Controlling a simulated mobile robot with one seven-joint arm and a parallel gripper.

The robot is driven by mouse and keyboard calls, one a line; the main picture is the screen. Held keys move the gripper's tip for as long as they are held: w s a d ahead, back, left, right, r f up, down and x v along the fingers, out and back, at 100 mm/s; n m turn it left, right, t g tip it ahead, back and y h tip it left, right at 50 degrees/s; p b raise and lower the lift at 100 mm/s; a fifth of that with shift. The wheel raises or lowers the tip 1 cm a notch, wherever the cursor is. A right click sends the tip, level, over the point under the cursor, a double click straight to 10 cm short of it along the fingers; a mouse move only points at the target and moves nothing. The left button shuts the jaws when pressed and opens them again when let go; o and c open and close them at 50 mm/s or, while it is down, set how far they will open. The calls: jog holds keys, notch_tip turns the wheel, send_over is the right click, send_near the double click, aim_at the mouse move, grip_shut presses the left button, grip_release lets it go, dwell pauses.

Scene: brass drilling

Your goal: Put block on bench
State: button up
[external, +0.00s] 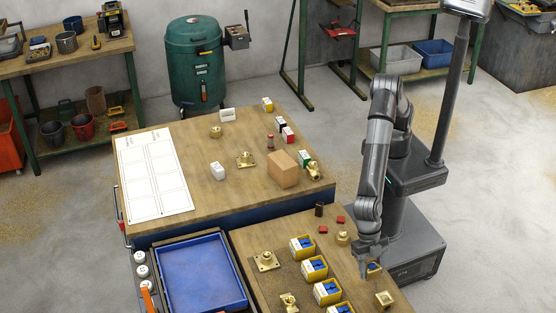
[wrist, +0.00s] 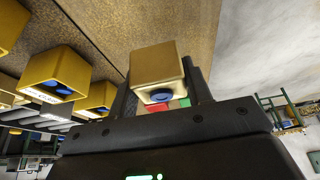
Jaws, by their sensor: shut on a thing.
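Similar yellow-and-white blocks with blue centres (external: 314,268) stand in a row to the left. The far bench (external: 220,200) has a wooden top.
A brass flange (external: 266,260) and other brass fittings (external: 384,299) lie on the near bench. A blue tray (external: 200,271) is to its left. The far bench holds a brown box (external: 283,169), a white gridded sheet (external: 153,175) and small parts. Its front middle is clear.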

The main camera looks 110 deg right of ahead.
aim_at(370, 277)
jog(key=shift+a+f, duration=0.2)
jog(key=shift+f, duration=1.85)
jog(key=shift+f, duration=0.1)
jog(key=o, duration=1.4)
jog(key=shift+f, duration=0.1)
jog(key=shift+o, duration=0.2)
jog(key=v, duration=1.2)
jog(key=shift+d, duration=0.1)
